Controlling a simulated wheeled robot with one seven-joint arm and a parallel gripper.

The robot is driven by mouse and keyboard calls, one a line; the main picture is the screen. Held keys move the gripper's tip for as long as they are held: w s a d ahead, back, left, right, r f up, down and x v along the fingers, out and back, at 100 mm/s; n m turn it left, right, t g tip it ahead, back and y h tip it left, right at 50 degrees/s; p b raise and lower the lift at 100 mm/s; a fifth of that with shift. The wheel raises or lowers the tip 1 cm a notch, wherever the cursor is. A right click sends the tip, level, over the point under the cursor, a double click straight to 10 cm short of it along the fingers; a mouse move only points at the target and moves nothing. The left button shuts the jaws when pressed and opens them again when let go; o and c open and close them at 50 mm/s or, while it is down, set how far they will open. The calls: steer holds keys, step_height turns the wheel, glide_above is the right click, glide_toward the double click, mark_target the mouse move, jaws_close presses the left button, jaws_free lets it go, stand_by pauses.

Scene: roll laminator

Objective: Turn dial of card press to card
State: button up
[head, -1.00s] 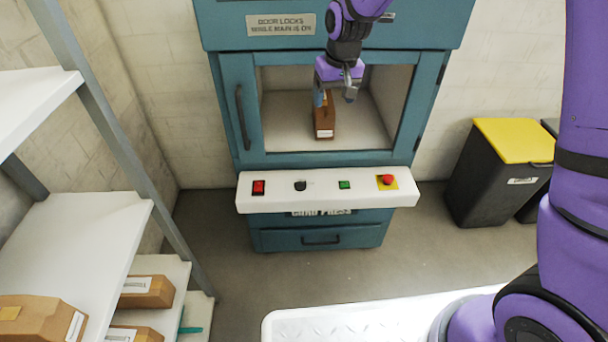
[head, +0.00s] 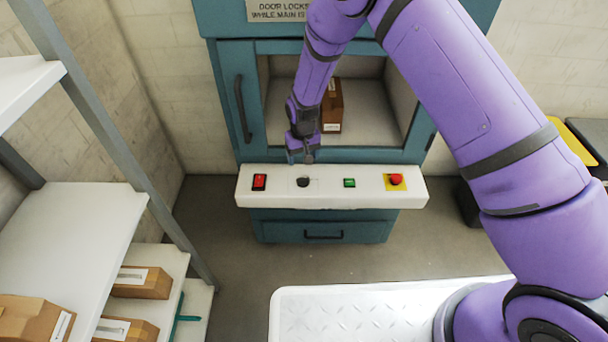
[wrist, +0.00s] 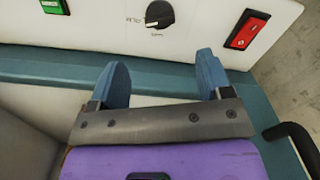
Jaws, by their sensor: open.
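The card press (head: 229,100) is a teal cabinet with a white control panel (head: 336,197) across its front. Its dial (head: 303,182) is a small black knob on the panel, between a red switch and a green button. In the wrist view the dial (wrist: 159,14) shows a white pointer mark and small labels around it, too small to read. My gripper (head: 300,156) is just above and behind the dial. In the wrist view my gripper's two blue fingers (wrist: 162,84) are apart with nothing between them, and the dial lies beyond their tips, not touched.
The panel also has a red switch (head: 260,181), a green button (head: 349,183) and a red stop button (head: 396,179) on yellow. A brown box (head: 332,108) sits inside the open chamber. Shelves with boxes stand at left. A door handle (wrist: 300,148) is near my gripper.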

mark_target(303, 178)
step_height(303, 178, down, 10)
steer(key=shift+r, duration=0.1)
stand_by(0.4)
steer(key=c, duration=0.9)
